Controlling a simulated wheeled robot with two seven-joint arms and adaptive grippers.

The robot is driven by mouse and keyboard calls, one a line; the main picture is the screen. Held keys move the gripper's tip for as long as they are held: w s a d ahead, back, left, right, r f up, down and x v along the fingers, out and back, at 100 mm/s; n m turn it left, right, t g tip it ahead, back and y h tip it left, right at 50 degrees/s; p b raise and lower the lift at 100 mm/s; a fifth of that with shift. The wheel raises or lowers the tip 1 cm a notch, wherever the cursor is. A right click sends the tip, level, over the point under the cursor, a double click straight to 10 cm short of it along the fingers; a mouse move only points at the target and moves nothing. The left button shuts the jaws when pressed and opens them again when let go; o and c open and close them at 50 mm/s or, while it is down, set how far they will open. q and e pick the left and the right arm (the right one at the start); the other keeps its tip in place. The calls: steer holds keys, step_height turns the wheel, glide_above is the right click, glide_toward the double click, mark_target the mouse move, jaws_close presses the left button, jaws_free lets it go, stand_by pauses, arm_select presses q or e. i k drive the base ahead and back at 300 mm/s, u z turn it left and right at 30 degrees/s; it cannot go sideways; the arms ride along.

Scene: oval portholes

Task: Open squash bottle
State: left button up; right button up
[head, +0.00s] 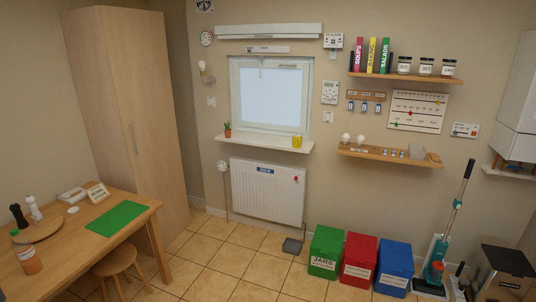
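A bottle of orange liquid (28,262) with a green cap (15,233) stands on the wooden table (75,250) at the left edge of the head view. The cap appears to be on the bottle. The bottle has a pale label, too small to read. Neither of my grippers is in view.
A round wooden board (45,230) with dark and white mills stands behind the bottle. A green mat (117,218) lies to the right on the table. A stool (117,262) is at the table's front. Green, red and blue bins (360,258) stand far right; floor between is mostly clear.

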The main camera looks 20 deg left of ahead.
mark_target(22, 248)
steer(key=u, duration=0.25)
steer(key=i, duration=1.75)
steer(key=u, duration=1.35)
steer(key=i, duration=1.15)
steer(key=u, duration=1.5)
steer(key=i, duration=1)
steer(key=u, duration=0.35)
